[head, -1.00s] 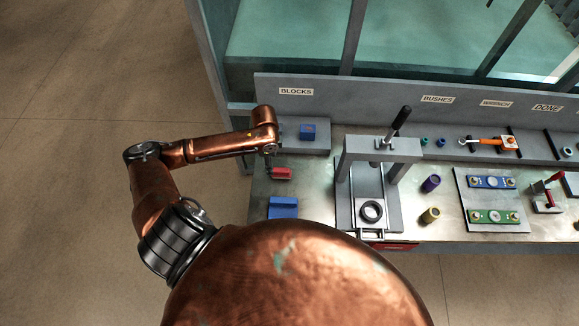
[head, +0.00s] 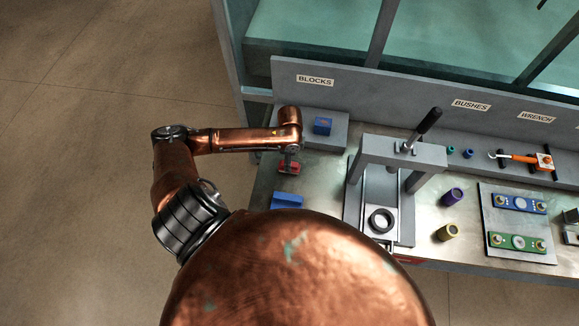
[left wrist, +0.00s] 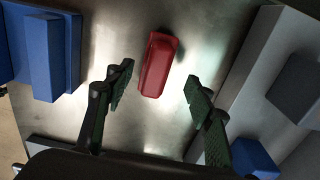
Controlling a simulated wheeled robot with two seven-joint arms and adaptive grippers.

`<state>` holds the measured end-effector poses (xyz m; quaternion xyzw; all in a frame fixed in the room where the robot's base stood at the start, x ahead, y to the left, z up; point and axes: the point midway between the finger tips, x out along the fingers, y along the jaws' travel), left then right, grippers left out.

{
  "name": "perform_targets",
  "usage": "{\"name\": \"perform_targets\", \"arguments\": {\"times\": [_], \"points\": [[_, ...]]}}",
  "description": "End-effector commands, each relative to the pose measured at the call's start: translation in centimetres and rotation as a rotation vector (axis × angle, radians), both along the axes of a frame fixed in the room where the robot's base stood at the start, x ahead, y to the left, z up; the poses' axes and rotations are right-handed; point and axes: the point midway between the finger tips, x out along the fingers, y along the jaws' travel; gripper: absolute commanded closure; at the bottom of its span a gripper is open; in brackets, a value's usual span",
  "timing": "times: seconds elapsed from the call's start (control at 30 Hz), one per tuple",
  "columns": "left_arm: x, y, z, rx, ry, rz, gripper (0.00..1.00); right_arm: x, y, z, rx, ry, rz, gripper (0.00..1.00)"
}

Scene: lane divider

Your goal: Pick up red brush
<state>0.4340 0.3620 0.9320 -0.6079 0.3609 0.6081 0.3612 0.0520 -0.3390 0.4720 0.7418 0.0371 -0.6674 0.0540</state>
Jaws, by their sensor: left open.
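The red brush looks like a small red block with a raised top (head: 288,168). It lies on the metal bench top near the left end, partly hidden by my left gripper (head: 290,156). In the left wrist view the red brush (left wrist: 158,65) lies slightly slanted, ahead of and roughly between the two fingertips of my left gripper (left wrist: 158,86). The fingers are spread wide with clear gaps to the brush, and nothing is between them. My right gripper is not in view.
A blue block (head: 287,201) lies nearer than the red brush. Another blue block (head: 322,125) sits on a grey ledge behind it. A grey press frame (head: 402,150) with a lever stands to the right. Bare metal surrounds the brush.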

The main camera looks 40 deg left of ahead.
Motion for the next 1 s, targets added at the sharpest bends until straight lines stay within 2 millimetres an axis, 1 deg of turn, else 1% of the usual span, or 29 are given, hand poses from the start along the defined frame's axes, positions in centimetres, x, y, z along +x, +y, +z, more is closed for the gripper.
{"name": "perform_targets", "arguments": {"times": [0.2, 0.3, 0.4, 0.6, 1.0], "points": [[-0.6, -0.2, -3.1, -0.001, 0.003, 0.004, 0.51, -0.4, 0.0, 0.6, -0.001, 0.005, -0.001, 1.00], [-0.6, -0.1, -4.2, 0.000, 0.001, 0.003, 0.51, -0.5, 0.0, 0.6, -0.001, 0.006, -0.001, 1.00], [-0.6, 0.0, -4.7, 0.000, -0.001, 0.003, 0.51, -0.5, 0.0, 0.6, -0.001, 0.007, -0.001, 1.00], [-0.7, 0.0, -4.7, 0.000, -0.001, 0.003, 0.51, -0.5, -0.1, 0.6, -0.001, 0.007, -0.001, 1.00], [-0.7, 0.1, -4.7, 0.000, 0.000, 0.004, 0.78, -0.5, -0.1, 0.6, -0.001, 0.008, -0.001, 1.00]]}}
